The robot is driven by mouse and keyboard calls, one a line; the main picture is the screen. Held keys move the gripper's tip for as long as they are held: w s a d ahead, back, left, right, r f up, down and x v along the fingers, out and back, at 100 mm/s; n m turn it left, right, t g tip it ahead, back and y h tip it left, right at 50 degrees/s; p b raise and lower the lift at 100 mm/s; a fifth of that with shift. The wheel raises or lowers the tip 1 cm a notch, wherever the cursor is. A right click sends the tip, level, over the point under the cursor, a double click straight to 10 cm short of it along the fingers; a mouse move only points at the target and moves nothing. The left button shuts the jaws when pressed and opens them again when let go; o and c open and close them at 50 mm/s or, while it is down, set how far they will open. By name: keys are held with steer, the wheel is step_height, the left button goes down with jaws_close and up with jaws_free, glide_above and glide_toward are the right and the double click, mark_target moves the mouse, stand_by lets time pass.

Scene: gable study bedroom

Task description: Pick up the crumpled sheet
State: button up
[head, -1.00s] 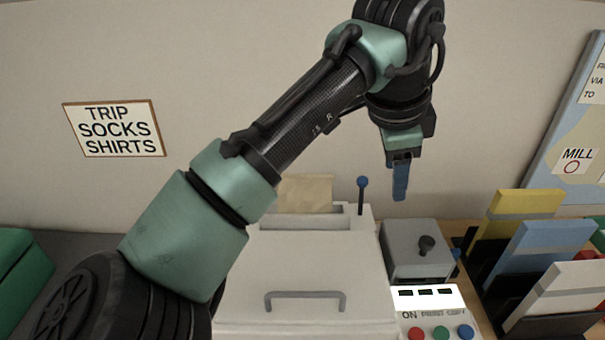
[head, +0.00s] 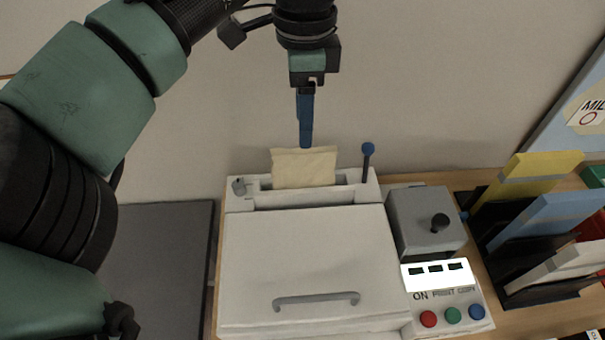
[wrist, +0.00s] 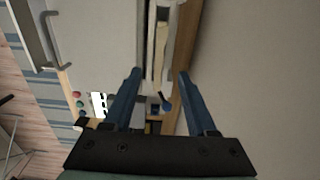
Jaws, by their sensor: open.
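The crumpled sheet (head: 303,169) is a cream, slightly creased piece standing upright in the slot at the back of the white copier (head: 305,250). In the wrist view the sheet (wrist: 161,34) shows nearly edge-on as a narrow pale strip beyond my fingertips. My gripper (head: 306,143) points down above the sheet, its blue fingers overlapping the sheet's top edge in the head view. In the wrist view my gripper (wrist: 159,74) is open, with nothing between its fingers. The lower part of the sheet is hidden in the slot.
A lever with a blue knob (head: 368,149) stands right of the slot. A grey box with a black knob (head: 428,222) and a button panel (head: 447,300) are to the right. Upright folders (head: 540,215) stand farther right. The wall is close behind the copier.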

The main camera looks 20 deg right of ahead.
mark_target(304, 151)
steer(key=shift+f, duration=3.85)
jaws_close()
